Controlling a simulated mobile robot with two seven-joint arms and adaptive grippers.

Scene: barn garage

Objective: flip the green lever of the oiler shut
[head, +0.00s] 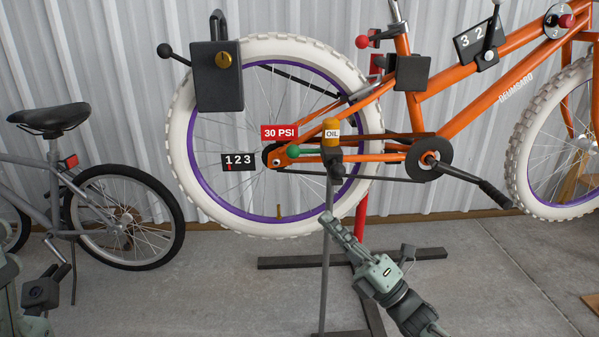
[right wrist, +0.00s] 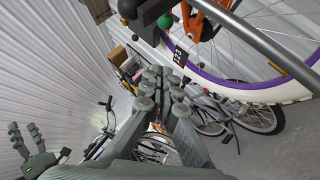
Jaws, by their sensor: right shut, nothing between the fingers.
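The oiler (head: 331,139) has an orange top, a white OIL label and a dark body, and sits on a stand beside the bike's rear axle. Its green lever (head: 293,151) sticks out to the left, about level, with a round knob. The knob also shows near the top of the right wrist view (right wrist: 164,21). My right gripper (head: 327,221) is shut and empty, below the oiler and apart from the lever. Its fingers also fill the middle of the right wrist view (right wrist: 160,82). My left gripper (right wrist: 25,132) shows small at lower left of that view, its fingers apart.
The orange bike's rear wheel (head: 188,130) stands behind the oiler. A 30 PSI sign (head: 279,133), a 123 plate (head: 238,161) and a padlock-shaped box (head: 217,88) are close by. The crank pedal (head: 495,195) juts out at right.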

